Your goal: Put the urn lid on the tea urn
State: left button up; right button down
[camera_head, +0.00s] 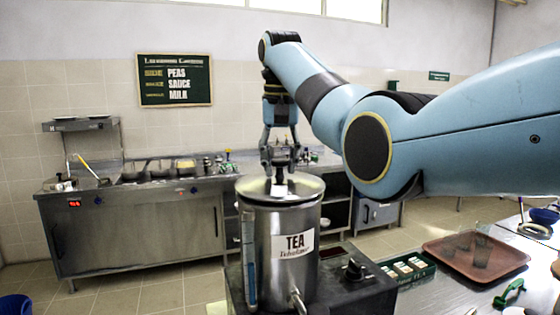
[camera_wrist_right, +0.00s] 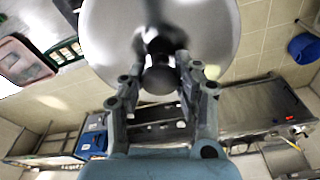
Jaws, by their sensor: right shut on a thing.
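The tea urn (camera_head: 270,245) is a tall steel cylinder with a TEA label, a sight tube at its left and a tap low at the front. The round steel urn lid (camera_head: 254,188) is level over the urn's mouth and hides it. I cannot tell whether the lid rests on the rim or hovers just above. My right gripper (camera_head: 280,172) points down, shut on the lid's dark knob. In the right wrist view the gripper (camera_wrist_right: 161,72) grips the knob (camera_wrist_right: 158,82), with the lid's pale disc (camera_wrist_right: 215,35) beyond it. My left gripper is out of view.
The urn stands on a dark counter with a black knob (camera_head: 354,269). To the right are a green crate (camera_head: 423,271) of small packs and a brown tray (camera_head: 458,272) with several cups. A steel serving counter (camera_head: 150,235) stands behind at left. My right arm spans the upper right.

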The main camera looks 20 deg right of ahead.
jog(key=shift+f, duration=0.4)
dwell(0.4)
jog(key=c, duration=0.9)
grip_release()
jog(key=shift+o, duration=0.2)
